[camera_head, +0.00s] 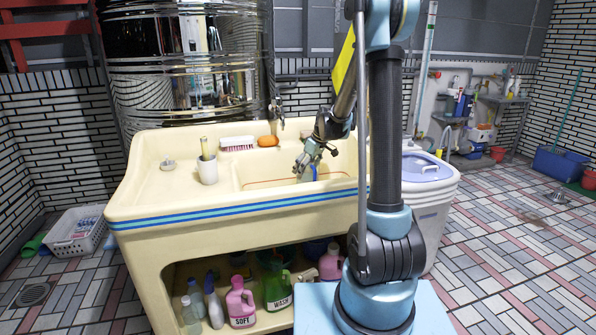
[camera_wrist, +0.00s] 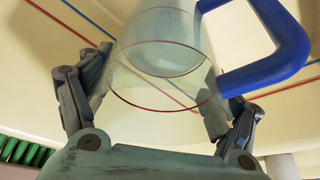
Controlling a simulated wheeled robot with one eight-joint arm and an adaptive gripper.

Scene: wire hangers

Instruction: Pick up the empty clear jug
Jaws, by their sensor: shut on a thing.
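The clear jug (camera_wrist: 165,75) is see-through and looks empty, with a red line round its rim and a blue handle (camera_wrist: 285,45) at the right of the wrist view. My gripper (camera_wrist: 150,105) has its fingers on both sides of the jug and is shut on it. In the head view my gripper (camera_head: 312,160) is at the sink basin of the cream washstand. There the jug is mostly hidden, and only a bit of its blue handle (camera_head: 314,172) shows. I cannot tell whether the jug touches the basin.
The cream washstand (camera_head: 150,195) holds a white cup (camera_head: 207,170), a brush (camera_head: 237,143) and an orange item (camera_head: 268,141) on its top. A faucet (camera_head: 277,112) stands behind the basin. Several bottles, among them a pink jug (camera_head: 240,300), sit on the shelf below.

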